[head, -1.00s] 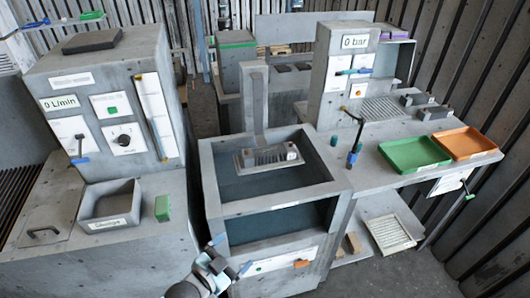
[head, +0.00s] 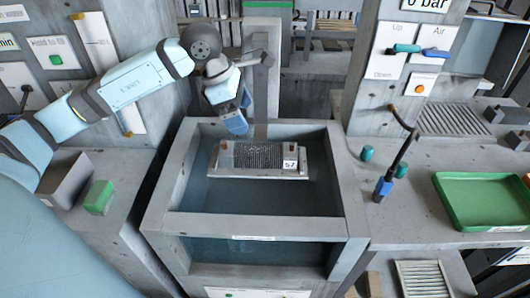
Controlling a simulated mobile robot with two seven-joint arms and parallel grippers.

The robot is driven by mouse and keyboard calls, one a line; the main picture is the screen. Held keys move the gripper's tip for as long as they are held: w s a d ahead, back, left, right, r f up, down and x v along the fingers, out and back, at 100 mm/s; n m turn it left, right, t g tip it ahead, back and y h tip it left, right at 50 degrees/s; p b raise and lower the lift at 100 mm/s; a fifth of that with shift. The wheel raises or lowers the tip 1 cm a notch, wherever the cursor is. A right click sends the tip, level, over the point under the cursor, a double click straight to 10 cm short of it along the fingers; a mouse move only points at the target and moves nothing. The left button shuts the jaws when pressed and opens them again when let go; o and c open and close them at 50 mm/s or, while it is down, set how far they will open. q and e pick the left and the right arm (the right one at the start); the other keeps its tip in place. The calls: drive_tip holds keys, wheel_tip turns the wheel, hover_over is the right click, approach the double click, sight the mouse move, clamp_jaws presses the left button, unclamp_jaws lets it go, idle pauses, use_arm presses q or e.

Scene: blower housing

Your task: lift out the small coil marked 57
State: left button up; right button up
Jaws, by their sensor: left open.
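The small coil marked 57 (head: 258,157) is a grey finned block with brown ends and a white 57 label at its right end. It sits in the upper part of the grey open tank (head: 255,228), above the dark bottom; what carries it is hard to tell. My left gripper (head: 236,125) hangs above and a little left of the coil, at the tank's back edge, pointing down. It is open, its blue fingers apart from the coil as far as I can see. The right gripper is not in view.
A grey upright post (head: 262,85) rises behind the tank. A green tray (head: 488,201) lies on the bench at the right, with a blue-handled hose tool (head: 384,187) left of it. A green block (head: 98,196) stands on the left bench.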

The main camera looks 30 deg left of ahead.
sight(259, 149)
use_arm(q)
drive_tip(key=x, duration=0.7)
drive_tip(key=shift+d+f, duration=0.15)
drive_tip(key=shift+f, duration=0.2)
drive_tip(key=x, duration=0.5)
drive_tip(key=shift+f, duration=0.2)
drive_tip(key=c, duration=1.3)
drive_tip(key=shift+o, duration=0.2)
drive_tip(key=shift+r, duration=0.1)
wheel_tip(259, 149, up, 20)
drive_tip(key=shift+p, duration=0.45)
